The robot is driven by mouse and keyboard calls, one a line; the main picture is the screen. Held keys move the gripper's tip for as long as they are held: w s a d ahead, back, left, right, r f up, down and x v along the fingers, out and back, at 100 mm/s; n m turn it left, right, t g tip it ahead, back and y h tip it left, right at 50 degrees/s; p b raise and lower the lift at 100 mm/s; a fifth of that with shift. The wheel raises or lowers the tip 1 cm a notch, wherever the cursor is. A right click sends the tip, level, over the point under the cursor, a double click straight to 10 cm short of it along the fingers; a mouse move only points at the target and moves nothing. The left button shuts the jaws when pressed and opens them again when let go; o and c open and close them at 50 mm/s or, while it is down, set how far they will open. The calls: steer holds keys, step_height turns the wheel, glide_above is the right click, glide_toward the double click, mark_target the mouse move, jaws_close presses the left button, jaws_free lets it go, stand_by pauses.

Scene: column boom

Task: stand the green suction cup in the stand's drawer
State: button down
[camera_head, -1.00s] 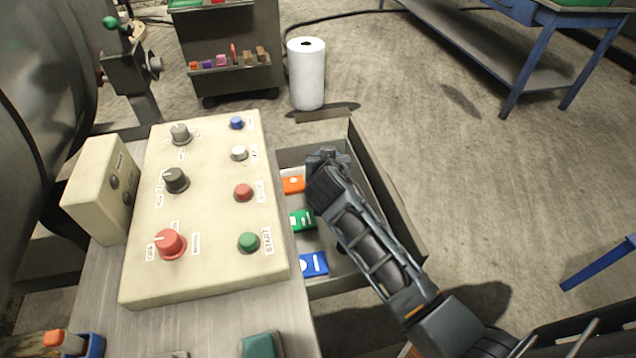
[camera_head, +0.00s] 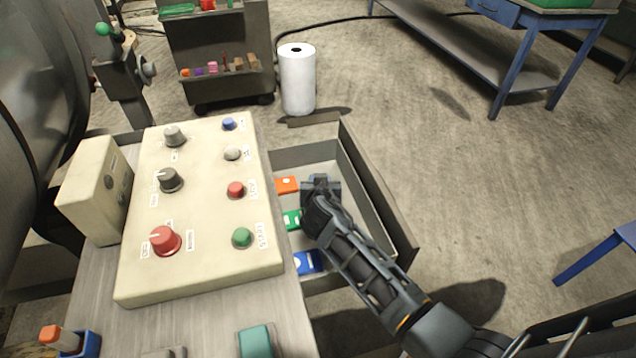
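The stand's drawer (camera_head: 385,205) is pulled out to the right of the control panel, its grey walls open at the top. My gripper (camera_head: 320,186) is over or inside the drawer, near its far part, seen from behind and above. My own arm hides its fingertips, so I cannot see whether it is open or holds anything. I cannot make out a green suction cup. A green piece (camera_head: 291,219) with white marks lies at the drawer's left side, partly hidden by my arm; what it is I cannot tell.
An orange piece (camera_head: 287,185) and a blue piece (camera_head: 307,262) also lie along the drawer's left side. The control panel (camera_head: 205,205) with knobs and buttons stands left of it. A white roll (camera_head: 297,80) stands beyond the drawer.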

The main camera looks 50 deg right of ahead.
steer(key=shift+f+b, duration=0.5)
steer(key=shift+b, duration=0.05)
steer(key=c, duration=0.8)
jaws_free()
steer(key=shift+r, duration=0.15)
steer(key=shift+r+p, duration=0.6)
steer(key=shift+p, duration=0.25)
steer(key=shift+s+a+r, duration=0.15)
steer(key=b+v, duration=0.1)
steer(key=v, duration=1)
steer(key=shift+s+a, duration=0.15)
steer(key=shift+a, duration=0.05)
